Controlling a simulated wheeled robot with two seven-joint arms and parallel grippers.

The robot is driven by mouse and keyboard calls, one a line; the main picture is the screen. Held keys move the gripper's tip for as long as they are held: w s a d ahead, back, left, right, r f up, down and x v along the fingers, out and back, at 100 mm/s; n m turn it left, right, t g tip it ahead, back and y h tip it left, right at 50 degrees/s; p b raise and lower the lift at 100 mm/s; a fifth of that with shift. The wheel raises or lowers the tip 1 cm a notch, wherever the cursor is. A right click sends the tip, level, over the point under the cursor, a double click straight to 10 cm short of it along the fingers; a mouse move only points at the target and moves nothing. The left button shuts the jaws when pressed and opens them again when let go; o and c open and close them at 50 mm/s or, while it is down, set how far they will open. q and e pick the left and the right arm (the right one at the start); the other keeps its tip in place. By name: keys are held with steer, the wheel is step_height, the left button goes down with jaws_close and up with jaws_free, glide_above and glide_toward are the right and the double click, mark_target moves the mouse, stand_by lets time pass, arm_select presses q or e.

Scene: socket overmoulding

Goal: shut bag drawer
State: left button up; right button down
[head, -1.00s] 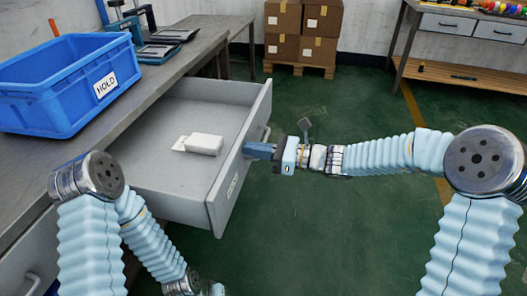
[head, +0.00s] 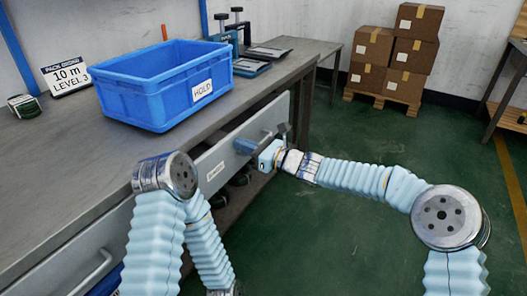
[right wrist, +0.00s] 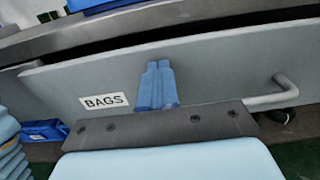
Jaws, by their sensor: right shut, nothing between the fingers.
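The bag drawer is under the workbench, and its grey front (head: 212,160) stands close to the bench edge. In the right wrist view the drawer front (right wrist: 215,75) carries a BAGS label, and a dark gap runs above its top edge. The drawer's inside is hidden in both views. Its bar handle (right wrist: 268,99) is right of my fingers in the wrist view. My right gripper (head: 243,146) is shut and empty, with its blue fingertips (right wrist: 157,68) at the drawer front between label and handle, seemingly touching it. My left arm shows at the lower left, but its gripper is out of view.
A blue HOLD bin (head: 150,100) stands on the workbench (head: 60,150). Black and blue devices (head: 238,45) stand behind it. Stacked cartons (head: 405,50) are on a pallet at the back. Another drawer handle (head: 92,272) is at lower left.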

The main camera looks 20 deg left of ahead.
mark_target(231, 141)
steer(key=x, duration=0.4)
steer(key=shift+w+a+p, duration=0.1)
steer(key=shift+a+p, duration=0.1)
steer(key=shift+p, duration=0.2)
steer(key=shift+a+r, duration=0.15)
steer(key=shift+r, duration=0.1)
